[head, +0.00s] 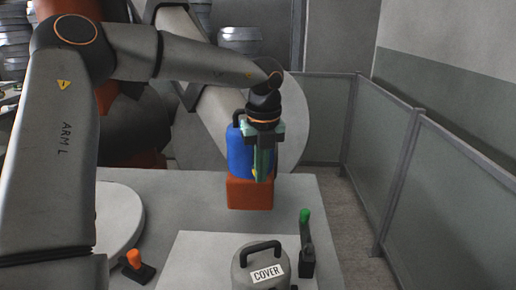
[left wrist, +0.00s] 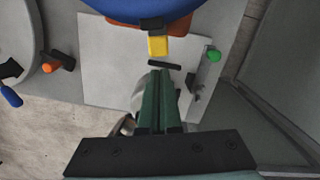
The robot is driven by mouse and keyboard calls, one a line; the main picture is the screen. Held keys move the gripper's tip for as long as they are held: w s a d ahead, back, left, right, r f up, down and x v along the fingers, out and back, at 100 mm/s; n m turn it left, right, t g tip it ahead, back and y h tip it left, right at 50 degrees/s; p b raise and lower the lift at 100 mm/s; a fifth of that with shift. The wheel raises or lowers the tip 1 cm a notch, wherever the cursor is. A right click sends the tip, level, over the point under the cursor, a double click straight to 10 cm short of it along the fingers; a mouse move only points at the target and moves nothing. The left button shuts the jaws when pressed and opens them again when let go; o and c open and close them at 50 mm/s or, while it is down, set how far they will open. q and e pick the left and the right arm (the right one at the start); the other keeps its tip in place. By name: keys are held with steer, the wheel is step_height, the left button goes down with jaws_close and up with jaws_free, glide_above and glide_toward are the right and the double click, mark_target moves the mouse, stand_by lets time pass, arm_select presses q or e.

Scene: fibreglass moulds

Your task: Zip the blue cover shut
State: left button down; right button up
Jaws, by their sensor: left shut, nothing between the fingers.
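The blue cover (head: 238,152) stands upright on an orange block (head: 250,194), with a black handle at its top. In the left wrist view the blue cover (left wrist: 145,9) fills the top edge, and a yellow tab (left wrist: 158,46) with a black piece above it sticks out from its side. My left gripper (head: 264,176) points down in front of the cover and hides part of it. Its green fingers (left wrist: 159,75) are shut and empty, with the tips close to the yellow tab; I cannot tell whether they touch it. The zip's track is not clear. My right gripper is not in view.
A grey can labelled COVER (head: 262,272) with a black handle stands on a pale board (head: 195,260) at the front. A green-topped lever (head: 305,232) and an orange-topped lever (head: 134,262) stand nearby. A round pale disc (head: 118,215) lies left. Fence panels (head: 450,190) run along the right.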

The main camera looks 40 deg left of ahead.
arm_select(q)
steer(key=shift+r, duration=0.1)
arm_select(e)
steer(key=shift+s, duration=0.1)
arm_select(q)
step_height(320, 180, up, 12)
steer(key=d+p, duration=0.1)
steer(key=shift+s, duration=0.3)
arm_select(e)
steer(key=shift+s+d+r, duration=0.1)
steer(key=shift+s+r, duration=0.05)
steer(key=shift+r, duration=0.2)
arm_select(q)
steer(key=shift+r, duration=0.1)
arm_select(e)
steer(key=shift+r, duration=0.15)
